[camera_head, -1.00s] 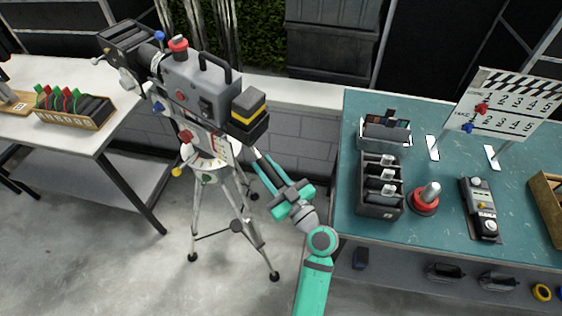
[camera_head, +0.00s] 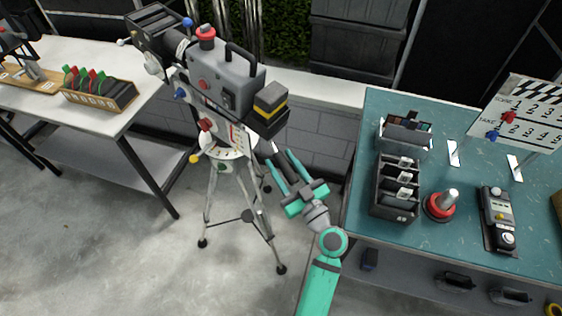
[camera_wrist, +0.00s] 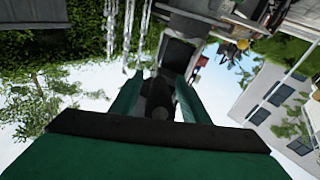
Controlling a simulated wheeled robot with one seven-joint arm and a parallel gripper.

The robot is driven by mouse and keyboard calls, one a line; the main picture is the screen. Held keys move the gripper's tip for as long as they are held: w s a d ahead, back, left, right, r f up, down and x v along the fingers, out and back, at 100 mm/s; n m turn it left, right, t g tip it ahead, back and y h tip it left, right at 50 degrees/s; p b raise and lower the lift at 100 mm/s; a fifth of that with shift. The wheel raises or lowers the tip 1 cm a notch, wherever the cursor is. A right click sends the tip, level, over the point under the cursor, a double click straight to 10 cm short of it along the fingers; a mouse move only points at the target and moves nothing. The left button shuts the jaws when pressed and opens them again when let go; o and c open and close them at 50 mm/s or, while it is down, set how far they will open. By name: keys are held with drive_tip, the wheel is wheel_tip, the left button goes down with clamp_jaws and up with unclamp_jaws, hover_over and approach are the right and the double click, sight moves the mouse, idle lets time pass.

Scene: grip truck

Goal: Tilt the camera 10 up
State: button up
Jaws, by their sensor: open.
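The grey film camera (camera_head: 222,82) stands on a tripod (camera_head: 240,205) left of the middle, its lens hood (camera_head: 157,25) toward the upper left. A yellow and black block (camera_head: 269,105) is at its rear end. A white scale plate (camera_head: 239,138) and several coloured knobs show at the tripod head. A dark handle (camera_head: 267,148) reaches from the head toward my gripper (camera_head: 283,164). My gripper is open, below the camera's rear. In the wrist view a dark shape shows between its fingers (camera_wrist: 158,92); I cannot tell whether they touch the handle.
A teal bench (camera_head: 455,190) on the right carries a battery rack (camera_head: 398,188), a red-based post (camera_head: 441,205), a control box (camera_head: 497,220) and a clapperboard (camera_head: 525,115). A white table (camera_head: 110,115) stands left. Grey floor is open in front of the tripod.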

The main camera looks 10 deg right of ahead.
drive_tip(key=v, duration=1)
drive_tip(key=shift+d, duration=0.1)
idle(0.3)
